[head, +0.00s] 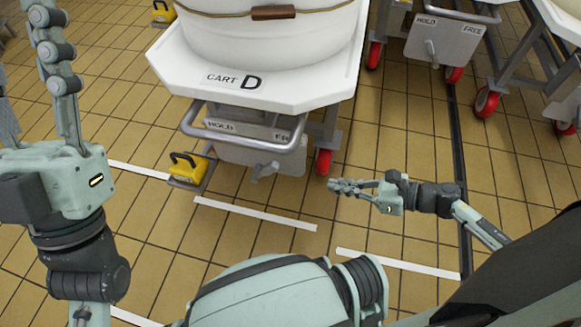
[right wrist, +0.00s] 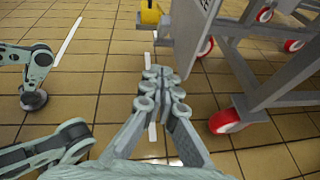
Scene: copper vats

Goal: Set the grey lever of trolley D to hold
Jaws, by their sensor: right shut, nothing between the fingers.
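Trolley D (head: 235,90) stands ahead with its white deck marked CART D. Below its grey push bar is a grey plate (head: 232,156) marked HOLD at left and FREE at right, partly covered by the bar. The grey lever (head: 264,172) hangs at the plate's lower edge, its end towards the viewer; I cannot tell its setting. My right gripper (head: 336,185) is shut and empty, right of the lever and apart from it. In the right wrist view its fingers (right wrist: 160,82) are together beside the plate (right wrist: 187,35); the lever is not visible there. My left gripper (head: 50,45) points up at far left.
A red wheel (head: 323,162) of trolley D is near my right gripper. Other trolleys stand at right, one with a similar plate (head: 440,38). Tiled floor in front is clear.

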